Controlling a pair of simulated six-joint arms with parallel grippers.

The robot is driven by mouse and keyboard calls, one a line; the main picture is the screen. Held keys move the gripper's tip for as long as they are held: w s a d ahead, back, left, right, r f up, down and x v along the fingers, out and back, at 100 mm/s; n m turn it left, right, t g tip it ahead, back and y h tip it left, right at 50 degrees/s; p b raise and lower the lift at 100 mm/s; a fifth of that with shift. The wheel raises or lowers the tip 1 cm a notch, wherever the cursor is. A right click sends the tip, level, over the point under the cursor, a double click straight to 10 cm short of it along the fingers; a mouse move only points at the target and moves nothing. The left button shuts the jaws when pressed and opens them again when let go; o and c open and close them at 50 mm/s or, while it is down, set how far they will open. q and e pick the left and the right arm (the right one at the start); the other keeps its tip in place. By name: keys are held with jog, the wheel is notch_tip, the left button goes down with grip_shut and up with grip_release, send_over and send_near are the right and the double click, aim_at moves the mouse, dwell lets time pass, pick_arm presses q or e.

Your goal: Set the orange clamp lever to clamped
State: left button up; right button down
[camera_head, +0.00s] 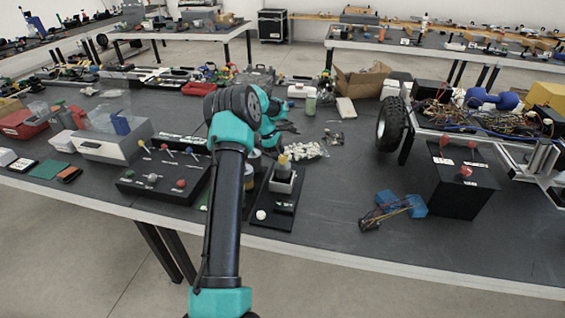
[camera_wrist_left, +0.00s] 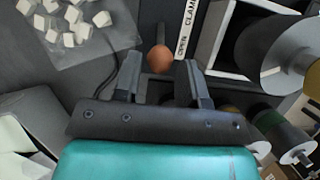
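The orange round knob (camera_wrist_left: 160,58) of the clamp lever shows in the left wrist view, on a short dark stem. A white label strip (camera_wrist_left: 186,35) beside it reads OPEN, then CLAM before the picture edge cuts it. The knob lies by the OPEN end. My left gripper (camera_wrist_left: 163,76) is open, with one finger on either side of the knob and visible gaps between. In the head view my left gripper (camera_head: 274,122) is over the table's middle; its fingers are hard to make out and I cannot pick out the orange lever there. My right gripper is not in view.
A bag of white pieces (camera_wrist_left: 75,22) lies to the left in the wrist view, and it shows in the head view (camera_head: 306,151). Cylinders (camera_wrist_left: 275,58) stand close on the right. A black lever panel (camera_head: 165,178) and a red-knob box (camera_head: 462,185) flank my arm.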

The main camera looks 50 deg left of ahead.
pick_arm(q)
jog(key=shift+x, duration=2.4)
grip_shut()
